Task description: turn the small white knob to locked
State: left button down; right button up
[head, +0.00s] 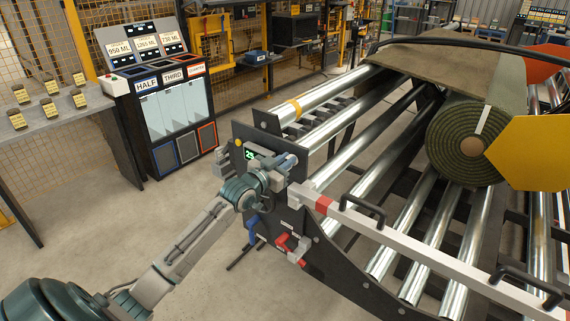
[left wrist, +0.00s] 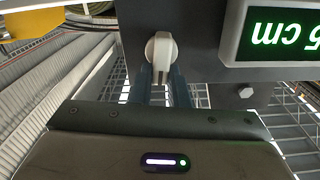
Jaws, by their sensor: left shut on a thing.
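The small white knob (left wrist: 161,48) shows in the left wrist view on the dark end plate, with its handle hanging toward my gripper. My left gripper (left wrist: 163,78) has its two blue-grey fingers on either side of the handle and is shut on it. In the head view my left gripper (head: 287,168) is up against the dark end plate (head: 240,133) of the roller machine, and it hides the knob. I cannot read any locked mark near the knob. My right gripper is not in view.
A green display (head: 250,154) sits close beside my gripper; the left wrist view shows it upside down. Red and blue levers (head: 288,244) are below. A white rail (head: 400,238) with black handles runs right. A turf roll (head: 466,146) lies on the rollers.

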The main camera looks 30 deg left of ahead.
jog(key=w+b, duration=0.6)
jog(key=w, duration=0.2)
pick_arm(q)
jog(key=m, duration=0.4)
jog(key=d+f+m+b, duration=0.1)
jog(key=m, duration=0.4)
jog(key=m+b, duration=0.1)
jog(key=m, duration=0.4)
jog(key=shift+s+d+f, duration=0.1)
jog(key=shift+d+f, duration=0.2)
jog(key=shift+f, duration=0.05)
jog(key=shift+f+m+b, duration=0.15)
jog(key=shift+m+b, duration=0.4)
jog(key=shift+m, duration=0.75)
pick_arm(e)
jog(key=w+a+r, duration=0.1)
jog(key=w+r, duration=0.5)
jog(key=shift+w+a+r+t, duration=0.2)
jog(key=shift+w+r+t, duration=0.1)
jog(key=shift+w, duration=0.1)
pick_arm(q)
jog(key=c, duration=1.4)
grip_release()
